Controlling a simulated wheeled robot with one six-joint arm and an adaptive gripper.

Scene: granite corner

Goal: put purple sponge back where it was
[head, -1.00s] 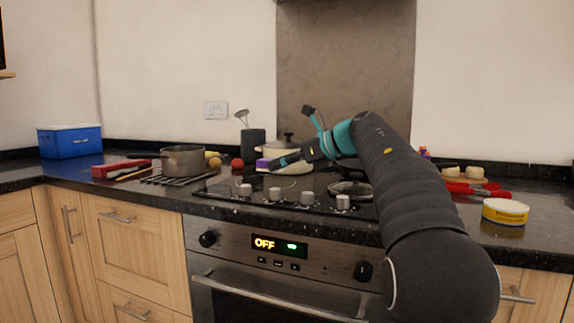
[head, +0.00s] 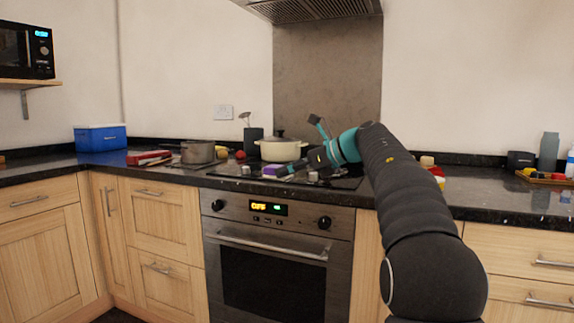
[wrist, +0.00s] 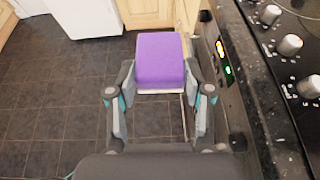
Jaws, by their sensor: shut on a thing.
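The purple sponge (wrist: 160,58) is a block with a pale underside, held between the two fingers of my gripper (wrist: 160,85) in the wrist view. In that view the floor lies below it and the oven front is just to its right. In the head view the sponge (head: 270,170) is small and shows at the tip of my gripper (head: 283,170), in front of the cream pot. Where the sponge was before cannot be told from these frames.
The hob (wrist: 287,75) with its knobs is close on the right in the wrist view. Bottles (head: 549,152) stand far right.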

